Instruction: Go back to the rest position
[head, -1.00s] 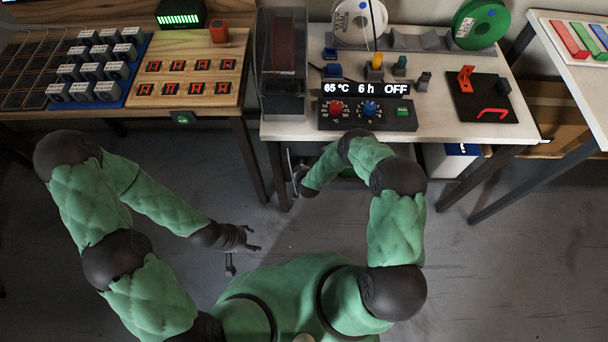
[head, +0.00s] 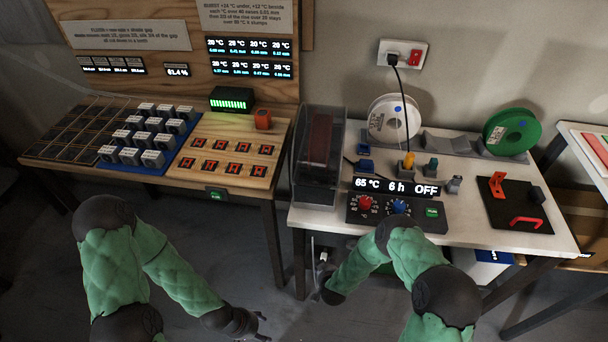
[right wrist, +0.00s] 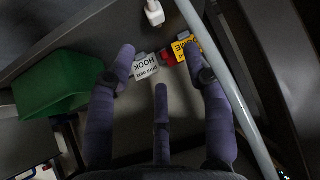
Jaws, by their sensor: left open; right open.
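My left gripper (head: 263,328) is low in the head view, in front of the left bench, its dark fingers spread and empty. My right gripper (head: 318,270) hangs by the front edge of the white table, small and partly hidden by its own arm in the head view. In the right wrist view its purple-grey fingers (right wrist: 160,66) stand apart with nothing between them. Both green-sleeved arms are bent at the elbow in front of the benches.
The white table (head: 470,232) carries a dryer panel (head: 398,208), spools and a clear box. The wooden bench (head: 262,182) holds several grey blocks (head: 130,156). In the right wrist view a green bin (right wrist: 60,84), a HOOK label (right wrist: 146,66) and a yellow label (right wrist: 181,48) lie beyond the fingers.

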